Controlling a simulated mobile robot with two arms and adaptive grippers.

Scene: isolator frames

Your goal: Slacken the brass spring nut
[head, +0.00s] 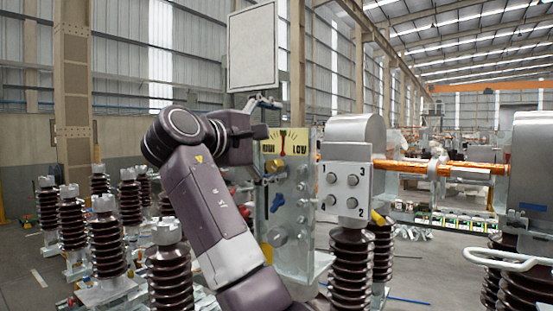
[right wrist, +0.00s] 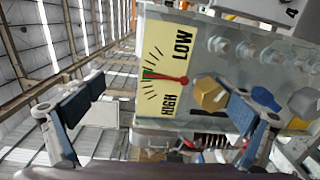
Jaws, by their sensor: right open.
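The brass spring nut (right wrist: 210,94) is a gold hexagonal nut on the pale panel (right wrist: 225,65). In the right wrist view it lies between my right gripper's fingers, nearer the right-hand one. The brass nut also shows in the head view (head: 275,166), partly covered by my gripper. My right gripper (right wrist: 160,108) is open and empty; I cannot tell its exact distance from the nut. The yellow gauge (right wrist: 165,75) is marked HIGH and LOW. Its red needle points about midway, near a green mark. My left gripper is not in view.
A blue wing knob (head: 277,203) and a grey hex nut (head: 277,237) sit below the brass nut. A numbered bolted plate (head: 346,190) and a copper bar (head: 440,168) are to the right. Brown ribbed insulators (head: 105,235) stand at left. A blank grey board (head: 252,48) is above.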

